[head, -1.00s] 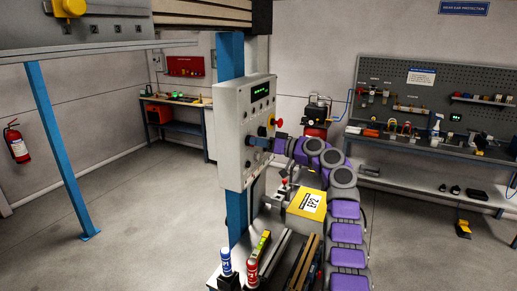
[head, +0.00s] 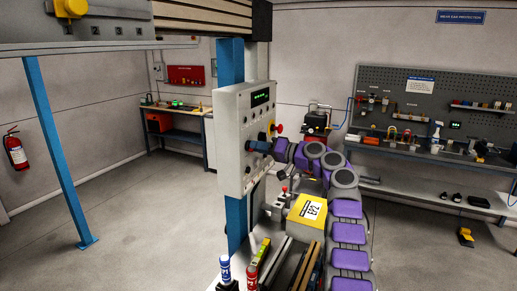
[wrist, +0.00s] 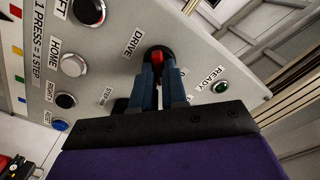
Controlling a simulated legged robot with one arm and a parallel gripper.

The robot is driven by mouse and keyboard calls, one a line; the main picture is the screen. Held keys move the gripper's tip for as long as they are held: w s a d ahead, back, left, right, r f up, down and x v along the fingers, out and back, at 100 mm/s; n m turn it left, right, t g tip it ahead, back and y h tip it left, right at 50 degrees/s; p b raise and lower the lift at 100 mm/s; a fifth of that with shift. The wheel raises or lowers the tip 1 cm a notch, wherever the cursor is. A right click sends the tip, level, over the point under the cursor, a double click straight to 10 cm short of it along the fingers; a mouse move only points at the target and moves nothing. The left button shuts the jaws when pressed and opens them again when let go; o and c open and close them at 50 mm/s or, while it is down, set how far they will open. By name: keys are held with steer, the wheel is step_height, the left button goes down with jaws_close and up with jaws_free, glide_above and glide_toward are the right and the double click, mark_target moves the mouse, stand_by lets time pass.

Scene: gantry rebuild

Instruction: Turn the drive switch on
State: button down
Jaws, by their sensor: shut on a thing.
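The grey control panel (head: 232,127) is mounted on a blue post, and it fills much of the wrist view (wrist: 100,100). The drive switch (wrist: 158,56) is a round black switch with a red part, beside the label DRIVE. My gripper (wrist: 158,78) reaches the panel with its two blue fingers on either side of the switch and is shut on it. The fingers hide the lower part of the switch, so its setting cannot be told. In the head view my gripper (head: 258,146) touches the panel's front, and the switch is hidden there.
A green READY lamp or button (wrist: 220,87) lies right of the switch. HOME (wrist: 65,100) and other buttons lie left. A red mushroom knob on a yellow base (head: 275,128) sticks out just above my gripper. A yellow box (head: 304,211) stands below my arm.

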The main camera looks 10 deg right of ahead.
steer(key=shift+d+r+m, duration=0.1)
steer(key=shift+r+m, duration=0.05)
steer(key=shift+m, duration=0.15)
stand_by(0.4)
steer(key=shift+m, duration=0.6)
stand_by(0.4)
steer(key=shift+m+p, duration=0.35)
steer(key=shift+m, duration=0.05)
steer(key=shift+w+f+m+p, duration=0.1)
steer(key=shift+f+m+p, duration=0.1)
steer(key=shift+m+p, duration=1.4)
steer(key=shift+f+m+p, duration=0.15)
steer(key=shift+m+p, duration=1.35)
steer(key=shift+p, duration=0.1)
steer(key=shift+f, duration=0.1)
